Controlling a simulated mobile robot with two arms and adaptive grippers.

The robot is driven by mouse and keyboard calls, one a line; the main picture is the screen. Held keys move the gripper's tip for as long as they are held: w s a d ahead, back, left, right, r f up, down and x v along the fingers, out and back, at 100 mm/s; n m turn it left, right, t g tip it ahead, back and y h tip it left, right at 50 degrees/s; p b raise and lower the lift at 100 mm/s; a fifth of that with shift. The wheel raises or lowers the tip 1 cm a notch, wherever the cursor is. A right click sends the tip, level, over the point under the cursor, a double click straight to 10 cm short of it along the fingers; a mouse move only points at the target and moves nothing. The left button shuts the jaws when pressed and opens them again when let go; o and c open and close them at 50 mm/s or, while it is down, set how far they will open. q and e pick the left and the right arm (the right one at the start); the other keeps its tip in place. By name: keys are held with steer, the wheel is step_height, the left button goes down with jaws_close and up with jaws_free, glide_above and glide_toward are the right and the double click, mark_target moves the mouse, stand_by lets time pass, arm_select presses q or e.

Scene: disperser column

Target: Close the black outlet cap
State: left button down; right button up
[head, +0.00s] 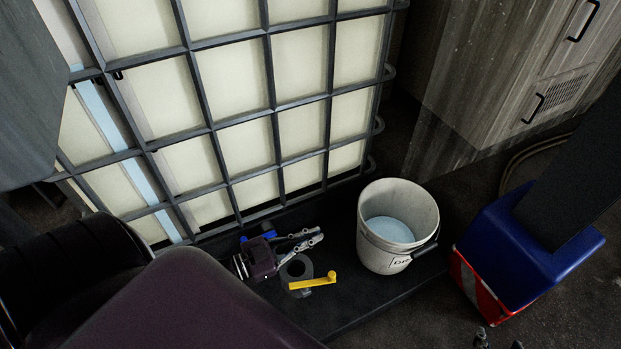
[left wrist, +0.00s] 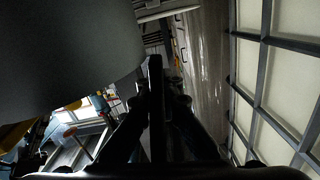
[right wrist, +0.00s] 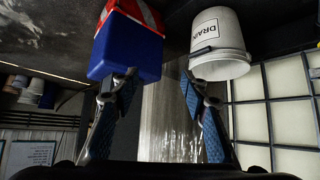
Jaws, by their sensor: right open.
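The outlet at the foot of the tank shows a round dark grey part (head: 289,276) with a darker centre, beside a yellow lever handle (head: 318,281). I cannot tell whether this round part is the black cap or the outlet's mouth. My left gripper (head: 316,236) is just behind and above it, its fingers pointing right; whether they touch it is unclear. In the left wrist view a dark upright bar (left wrist: 155,90) stands between the fingers, too dark to identify. My right gripper (right wrist: 160,88) is open and empty; in the head view only its tips (head: 498,344) show at the bottom edge.
A white bucket (head: 372,247) with pale blue liquid stands right of the outlet on a dark platform; its label shows in the right wrist view (right wrist: 206,32). The caged tank (head: 230,125) rises behind. A blue and red box (head: 490,265) stands at the right, and a grey cabinet (head: 480,90) behind.

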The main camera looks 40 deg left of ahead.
arm_select(q)
steer(key=shift+d+m, duration=0.1)
steer(key=shift+m, duration=0.2)
steer(key=c, duration=2.1)
jaws_free()
steer(key=shift+r, duration=5)
